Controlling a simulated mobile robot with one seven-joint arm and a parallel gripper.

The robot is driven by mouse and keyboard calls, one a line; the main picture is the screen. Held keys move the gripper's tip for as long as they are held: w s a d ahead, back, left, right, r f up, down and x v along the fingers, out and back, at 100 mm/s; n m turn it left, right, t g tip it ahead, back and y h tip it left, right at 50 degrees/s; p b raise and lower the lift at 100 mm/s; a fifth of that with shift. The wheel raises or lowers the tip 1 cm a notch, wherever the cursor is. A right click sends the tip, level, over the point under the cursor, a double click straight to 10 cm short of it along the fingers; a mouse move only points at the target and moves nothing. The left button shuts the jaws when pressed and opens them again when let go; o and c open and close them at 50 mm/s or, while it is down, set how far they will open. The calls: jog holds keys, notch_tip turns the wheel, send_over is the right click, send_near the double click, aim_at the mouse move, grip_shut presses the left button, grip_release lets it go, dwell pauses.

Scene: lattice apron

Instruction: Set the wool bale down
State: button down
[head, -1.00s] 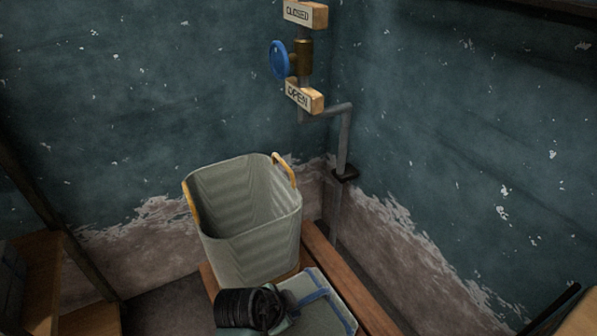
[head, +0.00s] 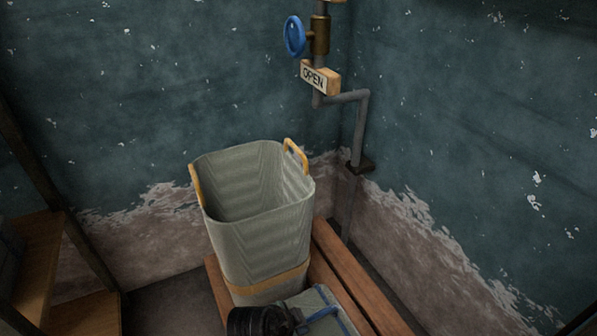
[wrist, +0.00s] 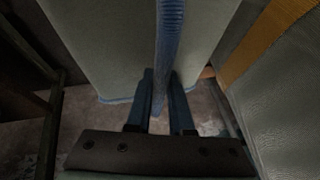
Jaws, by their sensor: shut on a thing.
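The wool bale (head: 329,302) is a pale grey-green block with blue straps, at the bottom edge of the head view and partly cut off. In the wrist view its pale sides (wrist: 110,45) fill the upper middle, with a blue strap (wrist: 170,40) running down between them. My gripper (wrist: 161,92) is shut on the bale at this strap, one dark finger on each side. Dark parts of my arm cover the bale's left side in the head view. The bale's underside is hidden, so I cannot tell whether it touches anything.
A tall grey basket (head: 262,240) with yellow handles stands on a slatted wooden bench (head: 345,270), close behind the bale. Its yellow band (wrist: 262,45) is close on the right in the wrist view. Shelves (head: 40,265) stand left. A pipe with a blue valve wheel (head: 295,37) runs up the corner.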

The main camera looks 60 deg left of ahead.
jog(key=shift+w+a+r, duration=0.15)
jog(key=shift+r, duration=0.1)
jog(key=c, duration=1.2)
grip_release()
jog(key=shift+f, duration=0.25)
jog(key=shift+c, duration=0.2)
jog(key=o, duration=0.4)
jog(key=shift+o, duration=0.2)
jog(key=p+v, duration=0.7)
jog(key=v, duration=0.5)
jog(key=shift+r, duration=0.2)
jog(key=shift+f, duration=0.1)
